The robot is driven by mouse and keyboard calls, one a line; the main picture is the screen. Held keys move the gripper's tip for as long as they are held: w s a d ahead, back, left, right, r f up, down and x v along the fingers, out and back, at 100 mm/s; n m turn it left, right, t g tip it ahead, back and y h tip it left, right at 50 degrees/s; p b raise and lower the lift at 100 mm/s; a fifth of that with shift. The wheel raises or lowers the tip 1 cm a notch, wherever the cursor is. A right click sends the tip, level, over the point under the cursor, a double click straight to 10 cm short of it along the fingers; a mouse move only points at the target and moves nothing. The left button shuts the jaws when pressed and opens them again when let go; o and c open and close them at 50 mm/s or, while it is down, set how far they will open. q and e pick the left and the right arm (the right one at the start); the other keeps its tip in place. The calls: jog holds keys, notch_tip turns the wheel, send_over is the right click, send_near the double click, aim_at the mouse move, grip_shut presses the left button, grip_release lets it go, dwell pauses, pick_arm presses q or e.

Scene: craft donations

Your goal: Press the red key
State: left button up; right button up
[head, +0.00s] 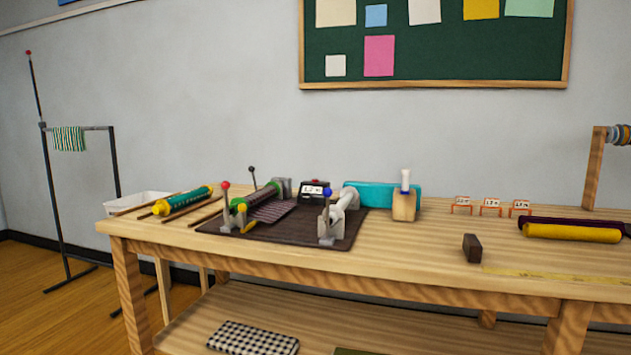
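A small black box with a white number display (314,191) stands at the back of the dark mat on the wooden table. A tiny reddish mark shows near its top, too small to tell whether it is a key. No clear red key can be made out. Neither of my grippers is in view.
The wooden table (430,237) also holds a patterned roll (183,201), a teal roll (385,194), a wooden block with a white top (404,205), a dark block (472,248), and yellow and purple rolls (572,232). A checkered cloth (252,339) lies on the lower shelf.

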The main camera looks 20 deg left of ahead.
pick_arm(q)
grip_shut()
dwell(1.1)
